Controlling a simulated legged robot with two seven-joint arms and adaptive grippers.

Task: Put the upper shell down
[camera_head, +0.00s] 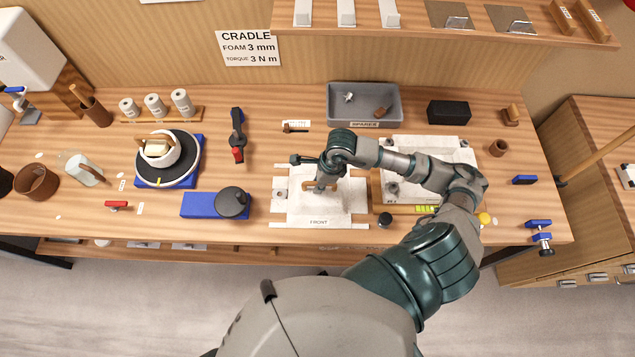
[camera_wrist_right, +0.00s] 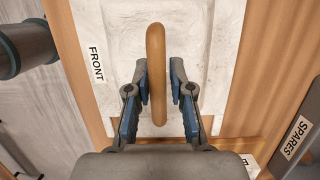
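The upper shell (camera_head: 333,211) appears as a pale plaster slab marked FRONT, lying flat over the table between white tape strips. It has a tan wooden handle (camera_wrist_right: 156,72), seen from above in the right wrist view, where the pale slab (camera_wrist_right: 117,38) lies beneath it. My right gripper (camera_head: 318,188) is down at the handle. In the right wrist view its two blue-padded fingers (camera_wrist_right: 160,88) stand on either side of the handle, with a narrow gap showing on the right side. The fingertips partly hide the slab. My left gripper is in neither view.
Right of the slab, another pale block (camera_head: 450,150) lies on a wooden board. A grey SPARES bin (camera_head: 340,117) stands behind. A blue block with a dark disc (camera_head: 195,206) is to the left. A black knob (camera_head: 385,220) lies near the right front corner.

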